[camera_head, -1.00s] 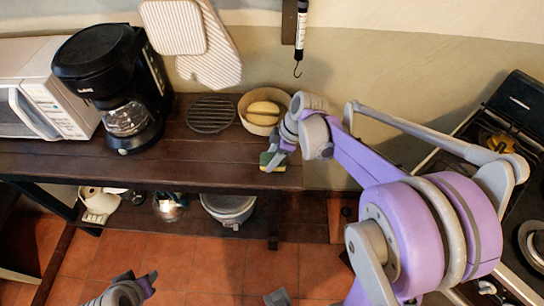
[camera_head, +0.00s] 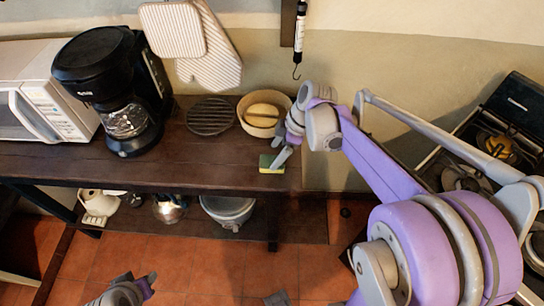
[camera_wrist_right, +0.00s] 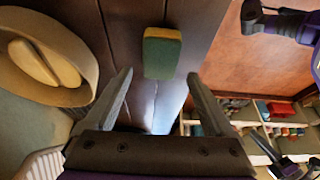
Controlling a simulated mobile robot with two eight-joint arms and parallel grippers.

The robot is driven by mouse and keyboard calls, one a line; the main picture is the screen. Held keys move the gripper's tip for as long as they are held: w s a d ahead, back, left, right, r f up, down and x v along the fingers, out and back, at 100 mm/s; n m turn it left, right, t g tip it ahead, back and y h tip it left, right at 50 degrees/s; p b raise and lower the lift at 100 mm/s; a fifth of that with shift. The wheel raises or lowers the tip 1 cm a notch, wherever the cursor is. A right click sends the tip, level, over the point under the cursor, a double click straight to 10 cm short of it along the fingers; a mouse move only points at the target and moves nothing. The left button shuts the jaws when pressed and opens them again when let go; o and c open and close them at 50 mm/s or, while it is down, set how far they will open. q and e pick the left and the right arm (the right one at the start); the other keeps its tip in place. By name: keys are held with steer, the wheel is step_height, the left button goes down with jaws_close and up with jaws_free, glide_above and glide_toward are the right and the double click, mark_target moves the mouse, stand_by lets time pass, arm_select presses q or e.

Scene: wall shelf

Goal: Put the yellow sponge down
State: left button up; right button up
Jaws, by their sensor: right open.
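The yellow sponge (camera_head: 270,164), with a green side, sits on the dark wooden shelf top near its front right corner. In the right wrist view the sponge (camera_wrist_right: 162,53) lies just beyond my fingertips, in line with the gap between them. My right gripper (camera_head: 284,156) is beside the sponge at its right in the head view. The right gripper (camera_wrist_right: 158,84) is open, and nothing is between its fingers. My left gripper (camera_head: 141,291) is low at the bottom left over the floor, away from the shelf; its jaw state is unclear.
A round bowl (camera_head: 243,122) with yellow items stands behind the sponge. A round dark rack (camera_head: 210,127), a coffee maker (camera_head: 117,67) and a microwave (camera_head: 45,108) are to the left. A stove (camera_head: 513,110) is at right. The shelf front is clear left of the sponge.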

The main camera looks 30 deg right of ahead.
steer(key=v, duration=0.7)
steer(key=s+a+f+m+t+h, duration=0.1)
steer(key=s+a+f+m+h, duration=0.1)
steer(key=s+a+f+m, duration=0.2)
steer(key=s+a+f+m+t+h, duration=0.2)
steer(key=s+a+m, duration=0.4)
steer(key=s, duration=0.3)
steer(key=shift+s+f+m+p, duration=0.3)
steer(key=shift+s+f+m, duration=0.05)
steer(key=shift+f+m, duration=0.5)
steer(key=shift+a, duration=0.15)
steer(key=shift+w+r+p, duration=0.15)
steer(key=shift+r+p, duration=0.2)
steer(key=shift+r, duration=0.1)
